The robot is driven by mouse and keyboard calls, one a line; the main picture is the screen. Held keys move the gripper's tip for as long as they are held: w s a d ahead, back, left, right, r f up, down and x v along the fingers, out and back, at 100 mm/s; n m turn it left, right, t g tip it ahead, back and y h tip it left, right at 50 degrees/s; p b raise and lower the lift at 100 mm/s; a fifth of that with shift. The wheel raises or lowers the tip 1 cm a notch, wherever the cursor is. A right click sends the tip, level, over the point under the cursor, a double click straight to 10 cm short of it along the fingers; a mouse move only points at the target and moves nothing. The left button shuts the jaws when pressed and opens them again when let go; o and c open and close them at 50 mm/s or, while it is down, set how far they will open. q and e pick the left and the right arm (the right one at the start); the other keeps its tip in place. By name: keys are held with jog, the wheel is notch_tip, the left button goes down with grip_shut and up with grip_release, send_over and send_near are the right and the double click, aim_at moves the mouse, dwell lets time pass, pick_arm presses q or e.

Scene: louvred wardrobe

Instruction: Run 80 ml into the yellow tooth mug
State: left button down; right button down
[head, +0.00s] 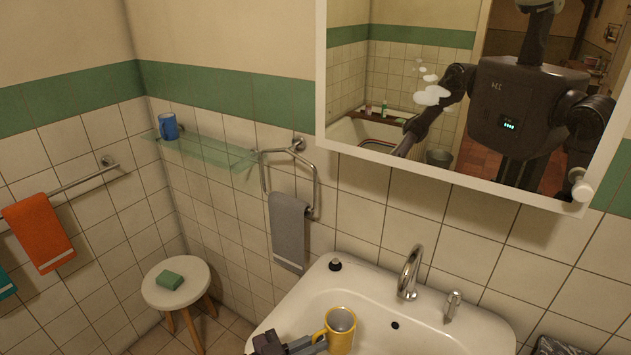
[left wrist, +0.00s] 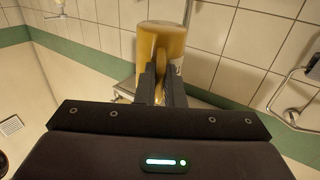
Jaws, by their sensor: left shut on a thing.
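The yellow tooth mug (head: 346,342) is upright over the left part of the white basin (head: 300,312), its open mouth facing up. Its inside looks grey, and I cannot tell whether it holds water. My left gripper (head: 316,345) is shut on its handle from the left. In the left wrist view the fingers (left wrist: 162,88) pinch the handle of the mug (left wrist: 180,40). The chrome tap (head: 411,270) stands at the back of the basin, right of the mug, with no stream visible. A small chrome lever (head: 452,304) is right of the tap. My right gripper is out of view.
A mirror cabinet (head: 455,178) overhangs the basin and reflects me. A blue mug (head: 168,127) stands on the glass shelf (head: 215,151). A grey towel (head: 288,232) hangs on a ring. A stool (head: 190,291) with a green sponge (head: 169,280) is at left.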

pick_arm(q)
jog(key=s+a+r+n+t+y, duration=0.2)
jog(key=s+a+n+t+y, duration=0.1)
jog(key=a+n+y, duration=0.1)
jog(key=s+a+r+n+t+y, duration=0.3)
jog(key=a+y, duration=0.3)
jog(key=a, duration=0.2)
jog(key=s+a+r+n+t+y, duration=0.2)
jog(key=a+r+n+t+y, duration=0.1)
jog(key=a+n+y, duration=0.2)
jog(key=shift+s+a+r+n+t+y, duration=0.3)
jog(key=shift+s+a+t+y, duration=0.15)
jog(key=shift+a, duration=0.3)
jog(key=shift+w+d, duration=0.1)
